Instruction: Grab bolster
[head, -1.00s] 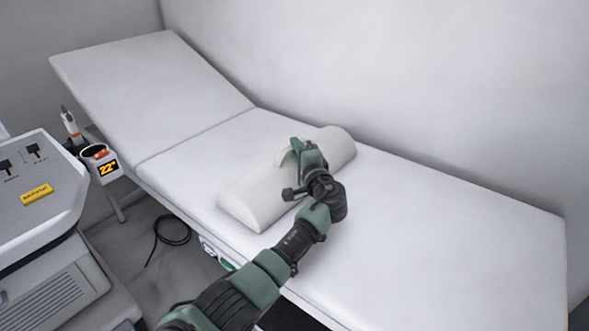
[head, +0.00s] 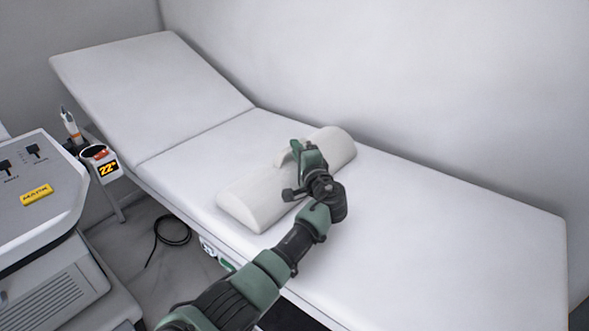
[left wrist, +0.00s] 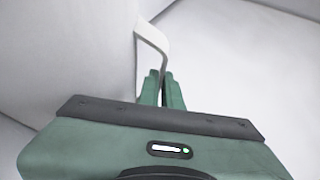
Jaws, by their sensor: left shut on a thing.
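The bolster (head: 252,199) is a white half-round cushion lying on the flat part of the white treatment couch (head: 440,240). A pale strap handle stands up from its middle. My left gripper (head: 297,152) is over the middle of the bolster, at the strap. In the left wrist view the bolster (left wrist: 70,50) fills the left side, and the strap (left wrist: 152,38) runs down between the two green fingers (left wrist: 162,90). The fingers are closed together on the strap. The gripper hides part of the bolster's middle in the head view. My right gripper is not in view.
The couch's raised backrest (head: 150,85) is at the upper left, and a wall runs behind the couch. A black cable (head: 172,231) lies on the floor.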

